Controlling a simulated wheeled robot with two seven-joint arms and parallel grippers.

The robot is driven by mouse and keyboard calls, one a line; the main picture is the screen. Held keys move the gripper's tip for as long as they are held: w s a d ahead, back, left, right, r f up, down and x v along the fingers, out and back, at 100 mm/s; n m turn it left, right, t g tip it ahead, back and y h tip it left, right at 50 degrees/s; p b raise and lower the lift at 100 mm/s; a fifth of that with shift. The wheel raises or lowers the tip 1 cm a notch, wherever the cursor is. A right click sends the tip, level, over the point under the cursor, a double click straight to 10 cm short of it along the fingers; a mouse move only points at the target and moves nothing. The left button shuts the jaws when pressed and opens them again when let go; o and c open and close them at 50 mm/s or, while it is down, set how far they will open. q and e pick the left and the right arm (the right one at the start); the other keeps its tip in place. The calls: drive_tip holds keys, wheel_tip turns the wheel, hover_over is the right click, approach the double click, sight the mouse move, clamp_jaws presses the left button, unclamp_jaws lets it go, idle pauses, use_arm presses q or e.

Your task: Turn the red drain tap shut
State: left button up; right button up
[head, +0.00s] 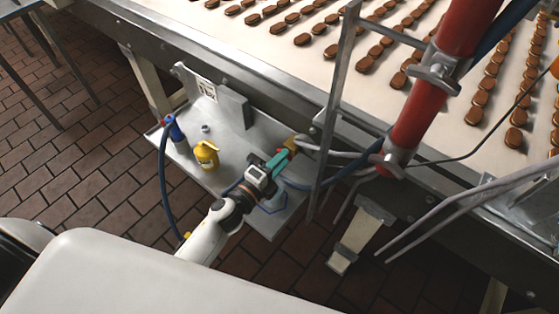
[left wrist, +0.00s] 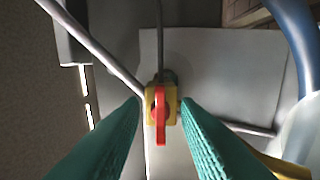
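The red drain tap (left wrist: 160,118) shows in the left wrist view as a red lever on a yellow body (left wrist: 150,106). The lever stands upright in that picture, in front of metal pipes. In the head view the yellow part (head: 291,143) shows at the pipes beside the conveyor frame; the red lever is too small to make out there. My left gripper (left wrist: 159,103) has its two green fingers apart, one on each side of the tap, with gaps showing beside the lever. In the head view the left gripper (head: 279,159) is right at the tap. My right gripper is not in view.
A metal shelf (head: 232,152) under the conveyor holds a yellow bottle (head: 207,155) and a blue nozzle (head: 174,129) with a blue hose (head: 163,185). A thick red pipe (head: 425,105) and grey rails (head: 335,100) stand right of the gripper. Brown biscuits lie on the belt.

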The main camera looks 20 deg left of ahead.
use_arm(q)
drive_tip(key=b+v, duration=0.2)
drive_tip(key=v, duration=1)
idle(0.4)
